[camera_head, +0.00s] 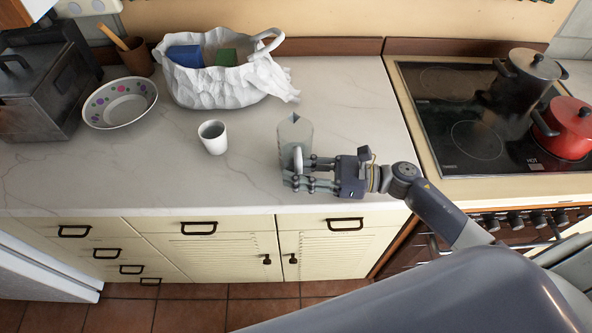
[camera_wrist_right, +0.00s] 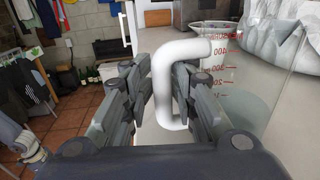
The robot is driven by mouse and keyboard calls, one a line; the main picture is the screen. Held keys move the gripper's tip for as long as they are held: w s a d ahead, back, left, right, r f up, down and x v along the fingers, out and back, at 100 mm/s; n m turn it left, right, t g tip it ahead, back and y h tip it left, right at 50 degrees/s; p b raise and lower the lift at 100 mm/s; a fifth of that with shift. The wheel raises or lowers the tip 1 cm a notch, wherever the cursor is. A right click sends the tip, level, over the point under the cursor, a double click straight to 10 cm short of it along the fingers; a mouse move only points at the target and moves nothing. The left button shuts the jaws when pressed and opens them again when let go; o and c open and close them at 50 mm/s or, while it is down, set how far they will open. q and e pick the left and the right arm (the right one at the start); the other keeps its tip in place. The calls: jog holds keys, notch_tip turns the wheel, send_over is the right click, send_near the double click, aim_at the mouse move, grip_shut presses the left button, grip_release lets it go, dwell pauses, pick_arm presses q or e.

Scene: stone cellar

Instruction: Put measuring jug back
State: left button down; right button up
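The measuring jug (camera_head: 294,131) is clear with red markings and a white handle. It is upright near the counter's front edge; I cannot tell whether its base touches the counter. In the right wrist view its handle (camera_wrist_right: 165,75) stands between my fingers, and the scale wall (camera_wrist_right: 245,85) is to the right. My right gripper (camera_head: 297,174) reaches in from the right and appears shut on the handle, with a finger on each side. The fingers hide the lower part of the jug in the head view. My left gripper is not in view.
A white cup (camera_head: 212,138) stands left of the jug. Behind are a white bag-like basket (camera_head: 215,88) and a dotted bowl (camera_head: 119,103). A stove (camera_head: 470,120) with a dark pot (camera_head: 528,75) and red pot (camera_head: 570,125) is at right. The counter (camera_head: 120,175) is clear at front left.

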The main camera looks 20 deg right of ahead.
dwell(0.3)
jog(key=b+v, duration=0.2)
jog(key=v, duration=0.1)
jog(key=f+b+v, duration=0.1)
jog(key=v, duration=0.1)
jog(key=shift+d, duration=0.2)
jog(key=v, duration=0.1)
jog(key=b+v, duration=0.1)
jog(key=v, duration=0.2)
jog(key=shift+d+r+b, duration=0.15)
jog(key=shift+r+b, duration=0.15)
jog(key=shift+s+d+r, duration=0.15)
jog(key=shift+s+d, duration=0.05)
jog(key=shift+d, duration=0.35)
